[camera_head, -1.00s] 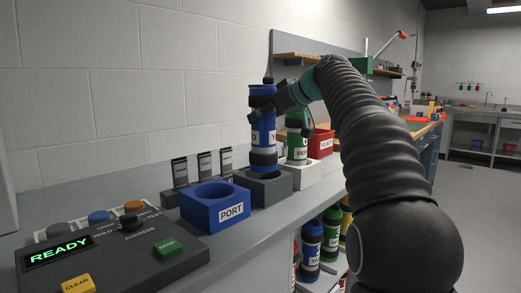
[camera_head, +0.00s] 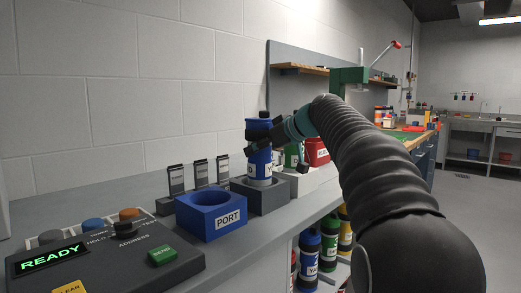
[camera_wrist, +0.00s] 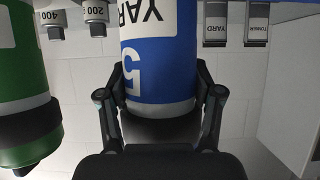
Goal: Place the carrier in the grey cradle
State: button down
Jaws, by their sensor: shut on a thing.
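The carrier (camera_head: 259,163) is a blue upright cylinder with a white label band, in the middle of the head view. Its lower end is hidden inside the grey cradle (camera_head: 270,201), a square block on the counter. The carrier looks upright, but I cannot tell if it rests on the cradle's bottom. My gripper (camera_head: 264,136) is shut on its upper part. In the wrist view my gripper's fingers (camera_wrist: 163,98) close on both sides of the carrier (camera_wrist: 160,60), which shows a "YARD" label and a 5. The cradle is not seen there.
The blue PORT block (camera_head: 208,218) stands left of the cradle. Behind it to the right are a white block (camera_head: 308,183), a green carrier (camera_wrist: 22,75) and a red bin (camera_head: 317,150). A control panel (camera_head: 110,250) reading READY is at front left. Several carriers stand below the counter.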

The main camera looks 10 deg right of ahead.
jog(key=shift+c, duration=1)
grip_release()
jog(key=shift+f, duration=0.1)
jog(key=shift+r, duration=0.25)
jog(key=v, duration=1.2)
jog(key=shift+f, duration=0.1)
